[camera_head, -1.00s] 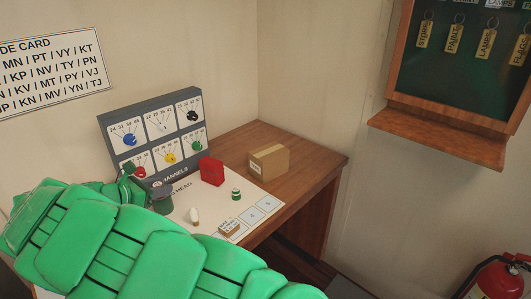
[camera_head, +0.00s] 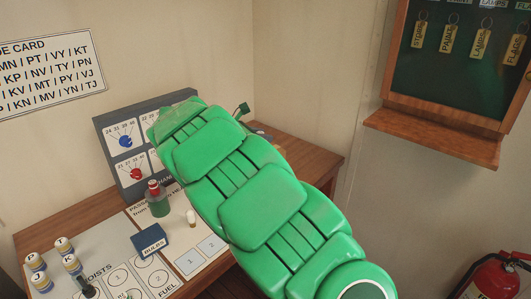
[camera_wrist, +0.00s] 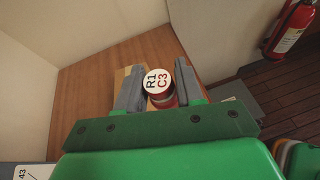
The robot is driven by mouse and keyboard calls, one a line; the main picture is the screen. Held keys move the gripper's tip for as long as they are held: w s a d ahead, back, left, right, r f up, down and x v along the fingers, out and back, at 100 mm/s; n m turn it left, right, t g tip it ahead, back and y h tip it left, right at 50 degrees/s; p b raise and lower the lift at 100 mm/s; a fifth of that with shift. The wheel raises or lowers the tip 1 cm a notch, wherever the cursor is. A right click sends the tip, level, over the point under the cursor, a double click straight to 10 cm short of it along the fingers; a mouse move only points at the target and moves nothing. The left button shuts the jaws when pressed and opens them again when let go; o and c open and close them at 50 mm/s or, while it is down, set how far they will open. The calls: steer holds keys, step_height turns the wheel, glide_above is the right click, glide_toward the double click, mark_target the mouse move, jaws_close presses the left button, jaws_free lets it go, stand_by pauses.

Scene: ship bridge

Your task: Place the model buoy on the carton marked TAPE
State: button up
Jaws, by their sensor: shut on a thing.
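In the wrist view my gripper (camera_wrist: 160,92) is shut on a red round thing with a white top lettered R1 C3, which I take to be the model buoy (camera_wrist: 157,82). Its top faces the camera. A tan carton (camera_wrist: 121,74) shows partly behind the fingers and the held thing. Its marking cannot be read, and I cannot tell whether the held thing touches it. In the head view my green arm hides the held thing and most or all of the carton.
The wooden desk (camera_head: 310,157) stands in the wall corner. A channel panel (camera_head: 120,120), a green bottle with a red top (camera_head: 158,198), a blue BULBS box (camera_head: 149,240) and several lettered pegs (camera_head: 36,262) are on its left. A key cabinet (camera_head: 455,75) hangs at right.

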steer(key=shift+m, duration=0.3)
steer(key=shift+w+d+f, duration=0.4)
steer(key=shift+w+f, duration=1.05)
steer(key=shift+w, duration=0.95)
steer(key=shift+w+d+f, duration=0.4)
steer(key=shift+w+f, duration=1.05)
steer(key=shift+w, duration=0.9)
steer(key=shift+w+d+f, duration=0.4)
steer(key=shift+w+f, duration=1.05)
steer(key=shift+w, duration=0.95)
steer(key=shift+f, duration=0.1)
steer(key=shift+w+f, duration=0.15)
steer(key=shift+w, duration=0.05)
steer(key=shift+f, duration=1.45)
steer(key=shift+f, duration=0.1)
steer(key=o, duration=1)
